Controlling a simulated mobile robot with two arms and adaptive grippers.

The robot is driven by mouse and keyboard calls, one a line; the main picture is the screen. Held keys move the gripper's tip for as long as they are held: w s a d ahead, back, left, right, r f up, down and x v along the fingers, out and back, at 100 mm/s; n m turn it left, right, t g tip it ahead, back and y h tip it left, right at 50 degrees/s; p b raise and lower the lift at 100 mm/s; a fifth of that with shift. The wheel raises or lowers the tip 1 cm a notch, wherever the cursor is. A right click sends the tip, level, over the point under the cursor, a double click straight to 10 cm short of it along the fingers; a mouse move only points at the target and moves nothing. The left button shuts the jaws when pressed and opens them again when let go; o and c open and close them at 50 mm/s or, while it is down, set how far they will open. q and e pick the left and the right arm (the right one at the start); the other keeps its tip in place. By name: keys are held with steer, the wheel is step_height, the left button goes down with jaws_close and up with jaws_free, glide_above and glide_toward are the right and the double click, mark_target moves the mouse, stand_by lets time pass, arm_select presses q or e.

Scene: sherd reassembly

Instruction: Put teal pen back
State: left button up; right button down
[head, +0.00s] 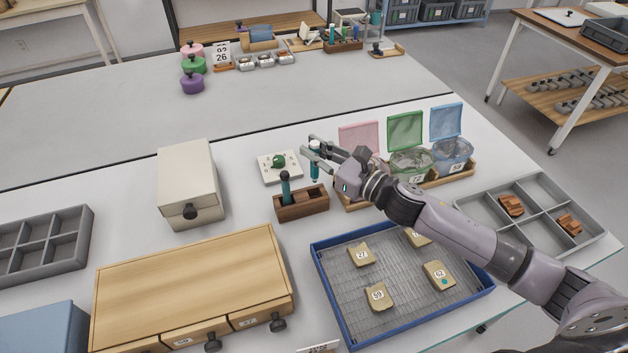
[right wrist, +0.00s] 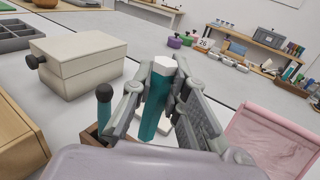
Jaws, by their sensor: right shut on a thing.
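My right gripper (head: 315,148) is shut on the teal pen (head: 314,169), which has a white end. In the right wrist view the pen (right wrist: 155,105) stands nearly upright between the fingers (right wrist: 160,88). A wooden holder (head: 303,208) sits just below and to the left of the gripper in the head view. A dark teal tool (head: 285,188) with a rounded dark top stands in its left part. The pen appears above or behind the holder's right end; its exact gap cannot be told. My left gripper is not in view.
A white plate with a green knob (head: 278,162) lies just behind the holder. A cream box (head: 189,180) stands left. Pink, green (head: 406,130) and blue lidded bins stand right. A blue-rimmed mesh tray (head: 330,292) with numbered sherds lies in front, beside a wooden drawer cabinet (head: 190,280).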

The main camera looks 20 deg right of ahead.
mark_target(315, 180)
step_height(315, 180, down, 4)
steer(key=shift+r, duration=0.2)
step_height(315, 180, down, 4)
steer(key=shift+f+b, duration=0.1)
steer(key=shift+b, duration=0.35)
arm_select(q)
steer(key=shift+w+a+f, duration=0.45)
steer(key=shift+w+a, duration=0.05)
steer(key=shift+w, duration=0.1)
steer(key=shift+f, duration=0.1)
arm_select(e)
steer(key=shift+f, duration=0.1)
steer(key=shift+f+b, duration=0.45)
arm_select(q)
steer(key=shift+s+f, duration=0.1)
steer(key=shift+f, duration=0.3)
arm_select(e)
steer(key=c, duration=1.6)
jaws_free()
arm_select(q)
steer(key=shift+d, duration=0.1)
arm_select(e)
steer(key=shift+r, duration=0.1)
